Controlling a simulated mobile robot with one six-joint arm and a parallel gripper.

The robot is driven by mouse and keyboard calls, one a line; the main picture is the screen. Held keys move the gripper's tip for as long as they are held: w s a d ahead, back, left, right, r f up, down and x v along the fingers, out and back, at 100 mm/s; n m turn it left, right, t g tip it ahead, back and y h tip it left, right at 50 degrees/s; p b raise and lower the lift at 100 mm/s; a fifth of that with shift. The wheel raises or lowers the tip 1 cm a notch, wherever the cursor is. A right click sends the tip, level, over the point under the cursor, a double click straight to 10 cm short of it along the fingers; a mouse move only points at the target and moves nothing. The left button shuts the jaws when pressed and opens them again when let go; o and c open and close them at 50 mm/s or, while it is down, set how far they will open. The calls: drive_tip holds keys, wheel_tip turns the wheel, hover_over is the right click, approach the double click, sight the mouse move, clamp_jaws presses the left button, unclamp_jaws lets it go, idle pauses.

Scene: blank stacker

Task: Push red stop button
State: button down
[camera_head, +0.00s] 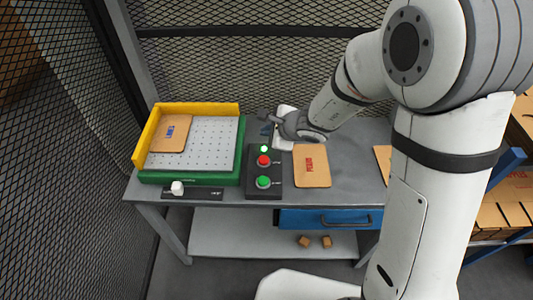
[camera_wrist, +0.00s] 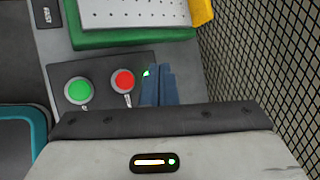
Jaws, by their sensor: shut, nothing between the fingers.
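The red stop button (camera_head: 264,161) sits on a dark control box (camera_head: 259,191) on the grey table, between a lit green lamp (camera_head: 264,149) and a green button (camera_head: 263,182). In the wrist view the red button (camera_wrist: 123,81) is just left of my fingertips, with the green button (camera_wrist: 79,90) further left and the lamp partly hidden by the fingers. My gripper (camera_wrist: 158,72) has its blue-grey fingers together and empty. In the head view my gripper (camera_head: 268,127) is behind the box, apart from the red button as far as I can tell.
Left of the box is a perforated plate (camera_head: 212,140) with green and yellow edges, holding a cardboard blank (camera_head: 171,134). A white-knobbed switch panel (camera_head: 193,192) lies in front. Another blank (camera_head: 312,165) lies right of the box. Mesh fencing (camera_head: 240,60) stands behind and left.

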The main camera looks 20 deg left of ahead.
drive_tip(key=shift+w+a+f+m, duration=0.2)
drive_tip(key=shift+f+m, duration=0.3)
drive_tip(key=shift+f, duration=0.2)
drive_tip(key=b, duration=0.4)
hover_over(266, 161)
wheel_tip(266, 161, down, 7)
drive_tip(key=shift+f, duration=0.1)
drive_tip(key=shift+f+b, duration=0.8)
drive_tip(key=shift+b, duration=0.55)
drive_tip(key=shift+f, duration=0.1)
idle(0.5)
drive_tip(key=shift+f+b, duration=0.35)
drive_tip(key=shift+b, duration=0.45)
